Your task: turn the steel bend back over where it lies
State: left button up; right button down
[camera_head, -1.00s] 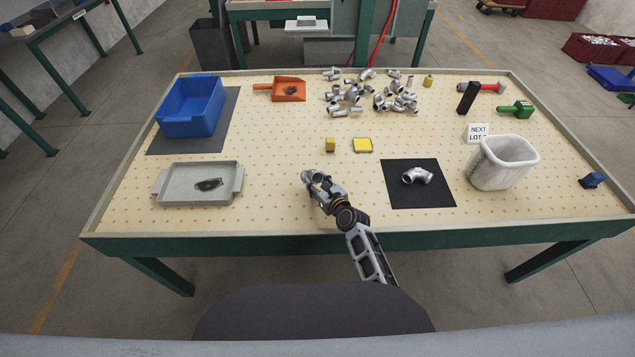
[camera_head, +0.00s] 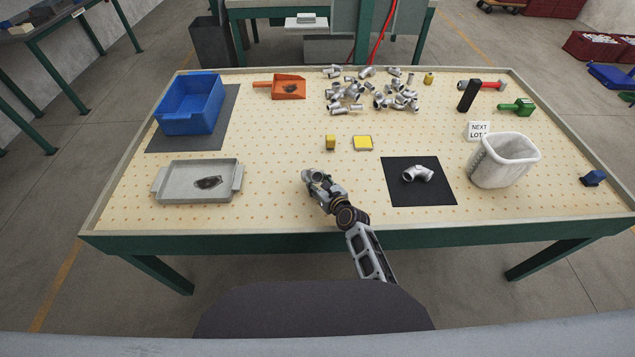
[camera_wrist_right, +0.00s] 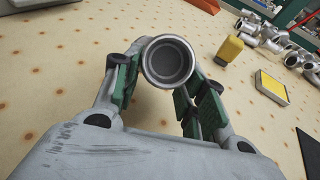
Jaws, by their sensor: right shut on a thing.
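My right gripper (camera_head: 318,184) is over the bare pegboard near the front middle of the table. It is shut on a steel bend (camera_wrist_right: 168,61), whose round open end faces the wrist camera between the green-padded fingers. In the head view the held bend (camera_head: 309,175) shows only as a small grey piece at the fingertips. Whether it touches the board is hard to tell. Another grey pipe bend (camera_head: 418,174) lies on the black mat (camera_head: 430,197) to the right. My left gripper is not in view.
A grey tray (camera_head: 169,191) with a dark piece and a blue bin (camera_head: 188,122) stand to the left. Two yellow blocks (camera_head: 362,143) (camera_head: 330,142) lie behind the gripper. Several loose fittings (camera_head: 380,100) lie at the back. A white bin (camera_head: 505,165) stands right. Board around the gripper is clear.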

jog(key=shift+f+b, duration=0.7)
jog(key=shift+f, duration=0.25)
dwell(0.7)
jog(key=c, duration=0.9)
grip_release()
jog(key=shift+o, duration=0.7)
jog(key=shift+f, duration=0.1)
jog(key=shift+s, duration=0.2)
jog(key=shift+v, duration=5.8)
